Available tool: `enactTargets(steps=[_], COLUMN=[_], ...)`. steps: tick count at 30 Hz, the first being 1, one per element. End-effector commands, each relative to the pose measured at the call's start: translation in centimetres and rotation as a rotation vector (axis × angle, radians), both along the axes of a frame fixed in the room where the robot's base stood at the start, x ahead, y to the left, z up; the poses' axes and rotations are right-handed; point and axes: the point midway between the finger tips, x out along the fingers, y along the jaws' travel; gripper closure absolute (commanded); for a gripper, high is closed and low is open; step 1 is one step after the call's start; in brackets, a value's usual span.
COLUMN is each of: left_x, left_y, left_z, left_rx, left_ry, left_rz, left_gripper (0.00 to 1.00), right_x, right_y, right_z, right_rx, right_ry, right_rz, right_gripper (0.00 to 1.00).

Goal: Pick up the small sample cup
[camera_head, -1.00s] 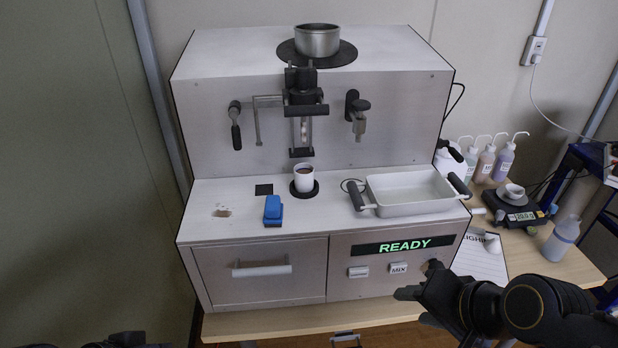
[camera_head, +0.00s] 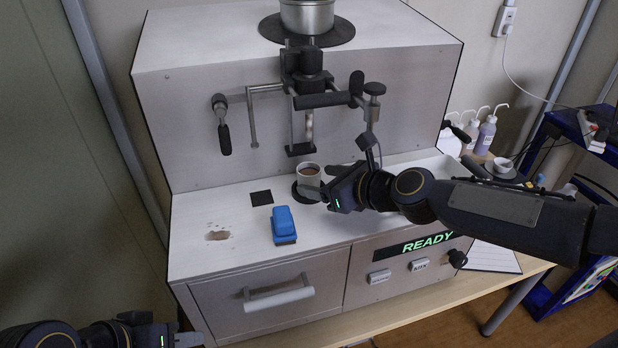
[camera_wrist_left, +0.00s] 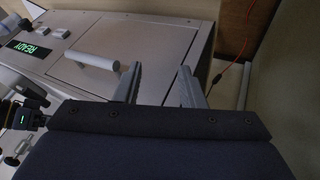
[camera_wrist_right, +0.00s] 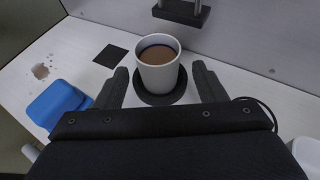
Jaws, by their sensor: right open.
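The small white sample cup (camera_head: 309,173) holds brown material and stands upright on a round black pad (camera_wrist_right: 160,99) on the machine's ledge. My right gripper (camera_head: 332,184) is at the cup's right side in the head view. In the right wrist view its two fingers are apart, one on either side of the cup (camera_wrist_right: 158,73), with gaps visible; it is not closed on the cup. My left gripper (camera_head: 182,338) is low at the left, in front of the machine, away from the cup. The left wrist view shows its fingers (camera_wrist_left: 160,86) apart and empty.
A blue block-like object (camera_head: 284,225) stands left of the cup, near a black square (camera_head: 261,198). A dark press mechanism (camera_head: 304,95) overhangs behind the cup. The white tray (camera_wrist_right: 306,153) lies to its right. A drawer handle (camera_head: 279,298) projects below.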

Motion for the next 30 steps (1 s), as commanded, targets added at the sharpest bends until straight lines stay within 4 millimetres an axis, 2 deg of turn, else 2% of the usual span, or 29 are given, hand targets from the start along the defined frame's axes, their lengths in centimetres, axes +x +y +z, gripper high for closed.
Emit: enactTargets(steps=[5, 9, 18, 30], left_x=[0.0, 0.0, 0.0, 0.0], left_y=[0.0, 0.0, 0.0, 0.0], left_z=[1.6, 1.9, 1.9, 1.9], left_rx=[0.0, 0.0, 0.0, 0.0], left_ry=[0.0, 0.0, 0.0, 0.0], left_rz=[0.0, 0.0, 0.0, 0.0], left_gripper=[0.64, 0.64, 0.64, 0.64], right_x=[1.5, 2.7, 3.1, 3.1], right_y=[2.0, 3.1, 3.4, 3.4], right_z=[-0.5, -1.4, -1.7, -1.7], right_rx=[0.0, 0.0, -0.002, -0.002], right_ry=[0.002, 0.001, -0.001, -0.001], right_rz=[0.007, 0.004, 0.002, 0.002], right_gripper=[0.36, 0.36, 0.36, 0.86])
